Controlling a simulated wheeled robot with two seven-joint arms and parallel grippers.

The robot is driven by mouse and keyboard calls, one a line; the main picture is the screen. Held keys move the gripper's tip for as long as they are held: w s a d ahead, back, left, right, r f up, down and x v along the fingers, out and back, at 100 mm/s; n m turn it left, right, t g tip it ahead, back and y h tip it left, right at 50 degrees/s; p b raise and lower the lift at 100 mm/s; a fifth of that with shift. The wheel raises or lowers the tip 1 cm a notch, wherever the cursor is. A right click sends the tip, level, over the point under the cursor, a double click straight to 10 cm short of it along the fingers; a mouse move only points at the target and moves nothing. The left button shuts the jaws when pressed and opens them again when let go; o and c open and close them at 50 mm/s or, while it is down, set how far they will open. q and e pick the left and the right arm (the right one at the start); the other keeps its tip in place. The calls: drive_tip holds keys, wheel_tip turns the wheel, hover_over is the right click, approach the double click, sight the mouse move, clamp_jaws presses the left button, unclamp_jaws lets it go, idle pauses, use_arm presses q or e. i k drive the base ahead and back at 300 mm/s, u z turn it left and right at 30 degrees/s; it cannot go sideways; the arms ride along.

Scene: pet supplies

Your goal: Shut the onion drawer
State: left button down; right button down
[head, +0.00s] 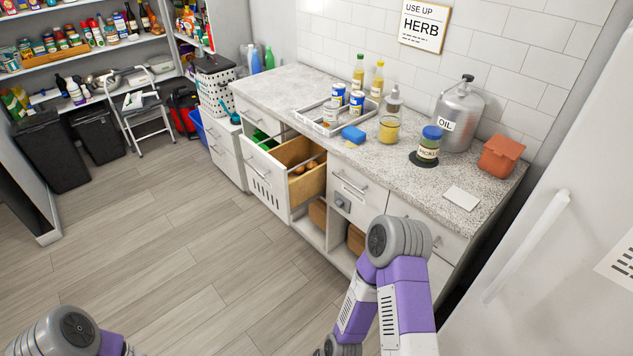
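The onion drawer (264,181) is pulled out from the counter unit. It has a white front with vertical slots and a bar handle, and a light wooden inside. Several brown onions (306,168) lie in it, partly hidden by the drawer's sides. Neither gripper shows in the head view. Part of my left arm is at the bottom left corner. My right arm bends in front of the counter at the lower middle, well apart from the drawer, and runs off the bottom edge.
The speckled counter (300,87) carries a tray (314,117) with cans, bottles and a large oil can (460,113). A closed drawer (350,184) is right of the onion drawer. Wooden floor (190,250) in front is clear. A white fridge (560,250) stands at the right.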

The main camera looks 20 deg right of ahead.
sight(294, 165)
drive_tip(key=z, duration=0.7)
drive_tip(key=i, duration=1.55)
drive_tip(key=u, duration=0.3)
